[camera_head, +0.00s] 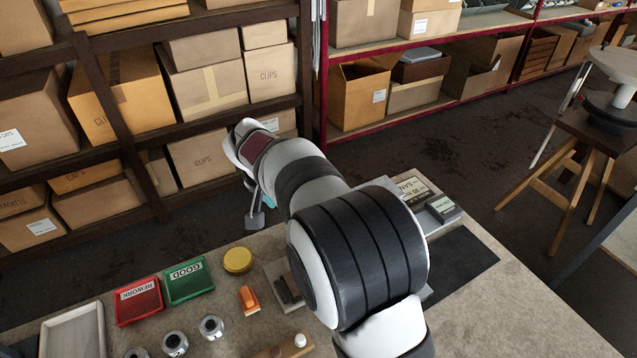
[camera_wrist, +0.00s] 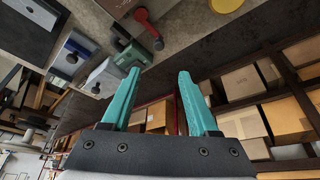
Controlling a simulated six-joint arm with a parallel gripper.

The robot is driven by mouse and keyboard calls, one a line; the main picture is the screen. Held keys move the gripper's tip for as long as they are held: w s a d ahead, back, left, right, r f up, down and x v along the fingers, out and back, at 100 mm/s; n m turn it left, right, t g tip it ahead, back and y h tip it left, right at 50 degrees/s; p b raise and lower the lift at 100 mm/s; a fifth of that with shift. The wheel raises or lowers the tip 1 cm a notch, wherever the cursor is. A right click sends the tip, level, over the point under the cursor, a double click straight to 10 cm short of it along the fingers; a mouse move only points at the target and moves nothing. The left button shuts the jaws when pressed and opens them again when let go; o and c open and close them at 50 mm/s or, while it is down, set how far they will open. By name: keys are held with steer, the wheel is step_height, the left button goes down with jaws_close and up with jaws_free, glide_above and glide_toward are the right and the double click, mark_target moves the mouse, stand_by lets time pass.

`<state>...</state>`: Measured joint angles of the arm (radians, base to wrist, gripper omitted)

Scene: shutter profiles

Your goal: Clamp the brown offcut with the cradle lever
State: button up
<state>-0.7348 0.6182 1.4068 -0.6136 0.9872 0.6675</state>
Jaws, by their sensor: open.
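My gripper (camera_wrist: 158,72) is open and empty, its two teal fingers apart in the wrist view. It is held above and beyond the bench's far edge. A red lever with a round end (camera_wrist: 148,28) shows at the top of the wrist view, beyond the fingertips and apart from them. A grey block beside it (camera_wrist: 115,6), cut by the frame edge, may be part of the cradle. In the head view a grey fixture (camera_head: 271,283) is mostly hidden behind my arm. I cannot make out the brown offcut for certain in either view.
On the bench are a red REWORK tray (camera_head: 138,301), a green GOOD tray (camera_head: 188,281), a yellow round tin (camera_head: 238,261), an orange object (camera_head: 249,299) and several metal rings (camera_head: 211,327). Blocks (camera_head: 443,208) stand at the right near a dark mat (camera_head: 470,262). Shelves of boxes stand behind.

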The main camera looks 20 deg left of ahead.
steer(key=x, duration=1.5)
steer(key=shift+d+f, duration=0.1)
steer(key=shift+d, duration=0.05)
jaws_close()
stand_by(0.5)
